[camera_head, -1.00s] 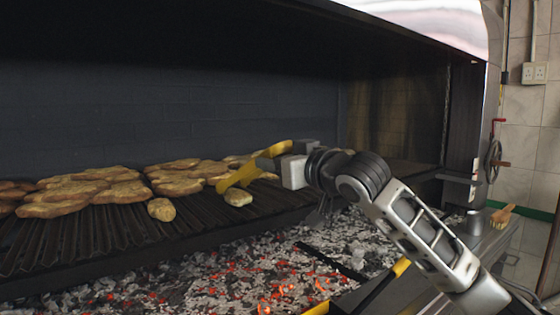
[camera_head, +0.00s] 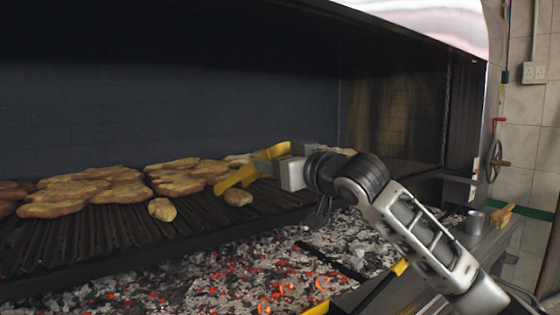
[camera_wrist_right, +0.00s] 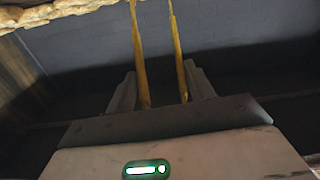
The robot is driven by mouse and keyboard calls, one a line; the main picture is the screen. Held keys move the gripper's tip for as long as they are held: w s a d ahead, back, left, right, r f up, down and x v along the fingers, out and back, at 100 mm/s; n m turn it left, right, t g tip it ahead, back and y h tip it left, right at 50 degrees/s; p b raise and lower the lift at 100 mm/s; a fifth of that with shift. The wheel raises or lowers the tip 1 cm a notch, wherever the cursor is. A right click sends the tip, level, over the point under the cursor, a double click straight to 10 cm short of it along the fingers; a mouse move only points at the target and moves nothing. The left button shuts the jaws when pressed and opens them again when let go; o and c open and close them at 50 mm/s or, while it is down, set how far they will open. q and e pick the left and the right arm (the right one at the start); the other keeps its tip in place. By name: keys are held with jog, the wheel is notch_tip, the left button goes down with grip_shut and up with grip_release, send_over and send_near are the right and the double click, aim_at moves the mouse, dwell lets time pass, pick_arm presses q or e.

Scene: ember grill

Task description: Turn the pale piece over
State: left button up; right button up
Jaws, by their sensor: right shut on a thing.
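My right gripper (camera_head: 290,172) is shut on yellow tongs (camera_head: 262,165), whose arms reach left over the grill. In the right wrist view the two tong arms (camera_wrist_right: 139,60) stand apart between the gripper fingers. A small piece (camera_head: 238,197) lies on the grill just below the tongs, with a browned upper face showing. I cannot tell whether the tongs touch it. Another small piece (camera_head: 162,209), a little paler, lies to its left near the front edge. My left gripper is not in view.
Several larger browned pieces (camera_head: 122,190) lie behind and to the left on the ridged grill (camera_head: 120,225). Glowing coals (camera_head: 270,280) lie in front and below. A brush (camera_head: 503,214) and a metal cup (camera_head: 475,222) stand at the right. The dark hood hangs above.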

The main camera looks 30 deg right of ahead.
aim_at(288, 149)
pick_arm(q)
jog(key=shift+s+f, duration=0.3)
jog(key=shift+s, duration=0.05)
pick_arm(e)
jog(key=shift+r, duration=0.15)
jog(key=shift+s+d+r, duration=0.1)
jog(key=shift+s+r, duration=0.35)
jog(key=shift+s, duration=0.55)
jog(key=shift+s+r, duration=0.5)
jog(key=shift+s, duration=0.55)
jog(key=shift+s+d+r, duration=0.1)
jog(key=shift+s+r, duration=0.35)
jog(key=shift+s, duration=0.55)
pick_arm(q)
notch_tip(288, 149, up, 4)
jog(key=p, duration=0.3)
jog(key=shift+s+f+p, duration=0.1)
jog(key=shift+p, duration=0.3)
pick_arm(e)
jog(key=s+r, duration=0.5)
jog(key=r, duration=0.2)
jog(key=shift+s, duration=0.2)
jog(key=shift+d, duration=0.1)
